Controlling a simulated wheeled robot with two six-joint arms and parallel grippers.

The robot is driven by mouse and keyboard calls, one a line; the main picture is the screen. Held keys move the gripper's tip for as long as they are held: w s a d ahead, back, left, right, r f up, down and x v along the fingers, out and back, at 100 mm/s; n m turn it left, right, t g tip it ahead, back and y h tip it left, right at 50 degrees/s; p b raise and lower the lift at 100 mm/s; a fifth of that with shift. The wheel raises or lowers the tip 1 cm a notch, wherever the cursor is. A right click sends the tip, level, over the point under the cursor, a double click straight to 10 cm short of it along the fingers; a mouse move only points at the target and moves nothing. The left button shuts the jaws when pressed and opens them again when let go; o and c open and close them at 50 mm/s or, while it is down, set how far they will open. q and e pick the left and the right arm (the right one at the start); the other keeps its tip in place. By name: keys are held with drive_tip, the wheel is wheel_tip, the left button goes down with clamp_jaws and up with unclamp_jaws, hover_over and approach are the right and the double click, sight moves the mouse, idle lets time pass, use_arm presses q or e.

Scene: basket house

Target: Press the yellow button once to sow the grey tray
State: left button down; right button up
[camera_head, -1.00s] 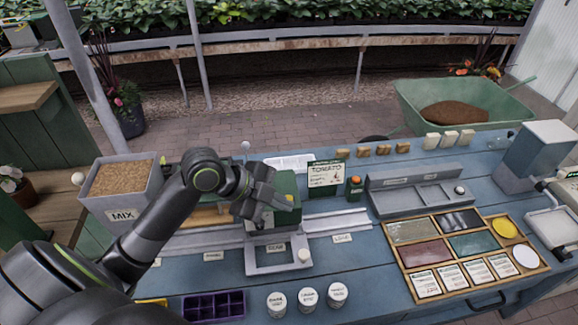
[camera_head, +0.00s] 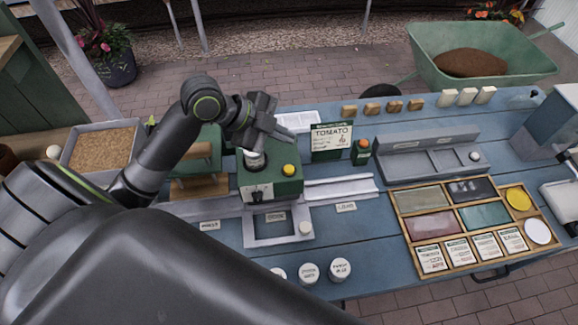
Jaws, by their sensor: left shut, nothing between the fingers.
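The yellow button (camera_head: 289,169) sits on top of a green machine box (camera_head: 272,186), at its right side, and is in plain view. My left gripper (camera_head: 288,138) is shut and empty. In the picture it is just above the box and the button, and it does not cover the button. A small whitish cylinder (camera_head: 254,159) stands on the box, partly hidden under the gripper. A grey tray-like frame (camera_head: 262,241) with a pale knob lies in front of the box; I cannot tell whether a separate tray is inside the machine. My right gripper is not in view.
A tomato sign (camera_head: 332,142) and an orange-topped green bottle (camera_head: 361,152) stand right of the box. A grey rail (camera_head: 338,187) runs rightward. A sectioned wooden tray (camera_head: 397,220) is at right. White-lidded jars (camera_head: 340,269) stand in front. My dark arm covers the lower left.

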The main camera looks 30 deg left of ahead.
use_arm(q)
drive_tip(key=f, duration=0.1)
drive_tip(key=b, duration=0.6)
hover_over(284, 169)
wheel_tip(284, 169, down, 6)
drive_tip(key=shift+f, duration=0.25)
drive_tip(key=shift+f+b, duration=0.45)
drive_tip(key=shift+f, duration=0.05)
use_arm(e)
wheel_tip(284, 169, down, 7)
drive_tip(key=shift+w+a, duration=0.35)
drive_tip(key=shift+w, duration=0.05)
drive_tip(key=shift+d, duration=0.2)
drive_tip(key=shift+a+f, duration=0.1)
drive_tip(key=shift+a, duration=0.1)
use_arm(q)
drive_tip(key=shift+f, duration=0.1)
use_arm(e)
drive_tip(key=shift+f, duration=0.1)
use_arm(q)
drive_tip(key=shift+f+b, duration=0.3)
drive_tip(key=shift+b, duration=0.05)
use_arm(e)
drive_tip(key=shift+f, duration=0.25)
